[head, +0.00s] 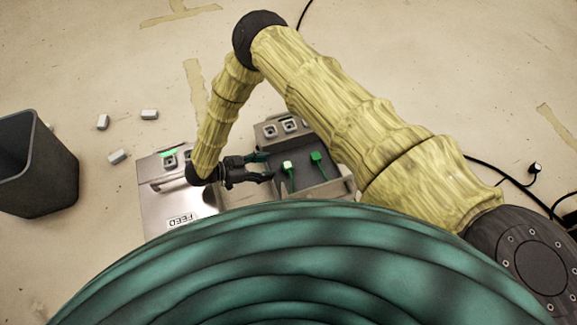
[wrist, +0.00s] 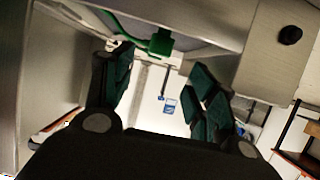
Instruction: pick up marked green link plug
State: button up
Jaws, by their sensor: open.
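Two plugs on green cords are in the dark grey tray in the head view. One is a pale-topped plug (head: 287,166), the nearer to my gripper (head: 268,167). The other is an all-green plug (head: 316,156) further right. My gripper is open and empty, pointing right toward the pale-topped plug, with a small gap between them. In the wrist view a green plug (wrist: 160,42) with a green cord shows beyond the open fingers, between their tips; I cannot tell which of the two it is. No mark is clear on the all-green plug.
A silver panel labelled FEED (head: 178,212), with a lit green strip, stands left of the tray (head: 322,188). A socket block (head: 281,127) is at the tray's back. A dark bin (head: 38,165) stands far left. Small pale blocks (head: 118,156) lie on the floor between.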

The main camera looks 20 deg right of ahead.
aim_at(286, 165)
jog(key=b+x, duration=0.3)
jog(key=x, duration=0.4)
jog(key=shift+s+d+f+b, duration=0.1)
jog(key=shift+d+f+b, duration=0.1)
jog(key=shift+b, duration=0.15)
jog(key=shift+d, duration=0.25)
jog(key=shift+c, duration=0.4)
jog(key=c, duration=1)
